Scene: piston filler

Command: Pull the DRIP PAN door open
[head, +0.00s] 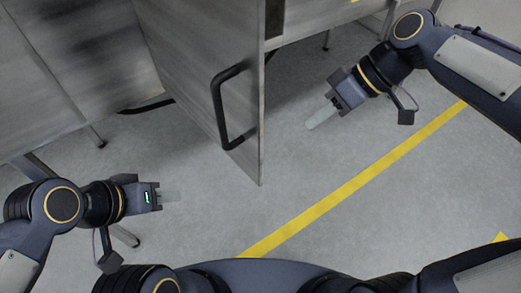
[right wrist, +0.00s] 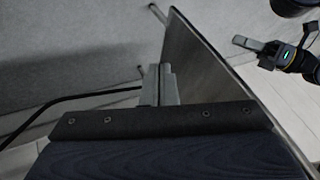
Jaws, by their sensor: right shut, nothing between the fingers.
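A grey metal door panel (head: 185,65) stands swung out from the cabinet front in the head view, with a black bar handle (head: 219,105) on its left-hand face. No label is legible on it. My right gripper (head: 322,117) is shut and empty, on the other side of the panel from the handle and apart from it in the head view. In the right wrist view its fingers (right wrist: 165,85) are together, with the panel (right wrist: 215,75) beyond them. My left gripper (head: 170,197) is left of and below the handle, its fingers together and empty; it also shows in the right wrist view (right wrist: 250,43).
Grey cabinet bodies (head: 75,60) fill the upper left, with thin legs on the floor. Another grey cabinet part (head: 310,15) is behind the panel at the top. The grey floor around a yellow line (head: 350,185) is clear.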

